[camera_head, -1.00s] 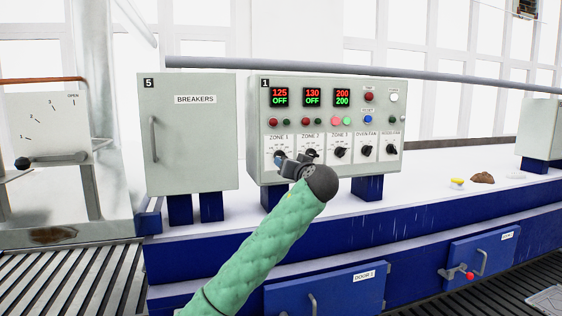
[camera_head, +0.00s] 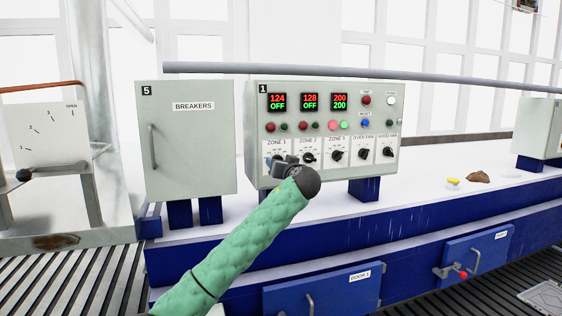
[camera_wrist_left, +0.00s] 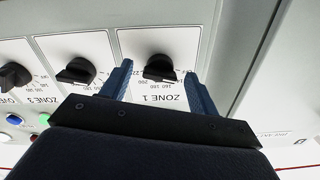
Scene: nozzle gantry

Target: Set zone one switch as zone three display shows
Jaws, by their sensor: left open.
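The zone three display (camera_head: 340,102) reads 200 in red over 200 in green. The zone one display (camera_head: 277,102) reads 124 over OFF. My left gripper (camera_head: 278,165) is in front of the zone one switch and mostly hides it in the head view. In the left wrist view, where the panel appears upside down, the black zone one switch (camera_wrist_left: 160,67) lies between the open fingers of the left gripper (camera_wrist_left: 158,72). I cannot tell if the fingers touch it. The zone three switch (camera_head: 337,154) also shows at the left of the wrist view (camera_wrist_left: 14,75). My right gripper is out of view.
The zone two switch (camera_wrist_left: 75,71) is close beside the left finger in the wrist view. The zone two display (camera_head: 309,102) reads 128 over OFF. Oven fan (camera_head: 363,153) and hood fan (camera_head: 387,152) switches continue the row. A breaker cabinet (camera_head: 190,140) stands left of the panel.

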